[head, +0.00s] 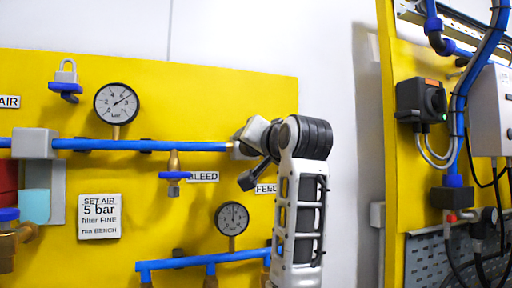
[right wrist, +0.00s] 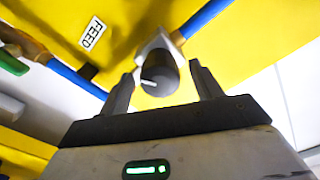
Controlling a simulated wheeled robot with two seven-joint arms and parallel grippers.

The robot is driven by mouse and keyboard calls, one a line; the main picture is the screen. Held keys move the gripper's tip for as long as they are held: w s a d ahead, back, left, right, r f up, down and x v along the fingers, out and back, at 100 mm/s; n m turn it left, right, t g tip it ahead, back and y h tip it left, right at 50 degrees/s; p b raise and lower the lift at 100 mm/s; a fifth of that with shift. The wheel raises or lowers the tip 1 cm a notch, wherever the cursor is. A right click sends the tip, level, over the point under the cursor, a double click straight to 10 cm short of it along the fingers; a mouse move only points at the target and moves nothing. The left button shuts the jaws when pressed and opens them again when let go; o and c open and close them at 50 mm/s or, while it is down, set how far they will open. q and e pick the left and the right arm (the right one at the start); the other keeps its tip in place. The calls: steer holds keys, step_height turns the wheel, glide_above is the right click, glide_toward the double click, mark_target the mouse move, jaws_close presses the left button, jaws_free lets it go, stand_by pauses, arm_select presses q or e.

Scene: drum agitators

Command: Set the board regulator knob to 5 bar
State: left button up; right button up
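The regulator knob (right wrist: 162,82) is a dark grey cylinder with a white pointer line, on a light grey body on the blue pipe in the right wrist view. My right gripper (right wrist: 163,72) is open, with one finger on each side of the knob; contact cannot be told. In the head view my right arm largely hides the knob. The upper gauge (head: 116,103) has its needle pointing up and right; its exact reading is too small to tell. My left gripper is out of view.
A second yellow panel (head: 393,170) with cables and boxes stands at the right.

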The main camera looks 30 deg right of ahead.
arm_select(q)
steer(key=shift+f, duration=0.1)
arm_select(e)
steer(key=shift+s, duration=0.1)
arm_select(q)
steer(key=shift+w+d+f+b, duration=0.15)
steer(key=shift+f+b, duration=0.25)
steer(key=shift+b, duration=0.5)
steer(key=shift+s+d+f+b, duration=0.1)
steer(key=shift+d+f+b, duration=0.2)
steer(key=shift+b, duration=0.55)
arm_select(e)
steer(key=v, duration=1.5)
steer(key=shift+s+a, duration=0.25)
steer(key=shift+s, duration=0.1)
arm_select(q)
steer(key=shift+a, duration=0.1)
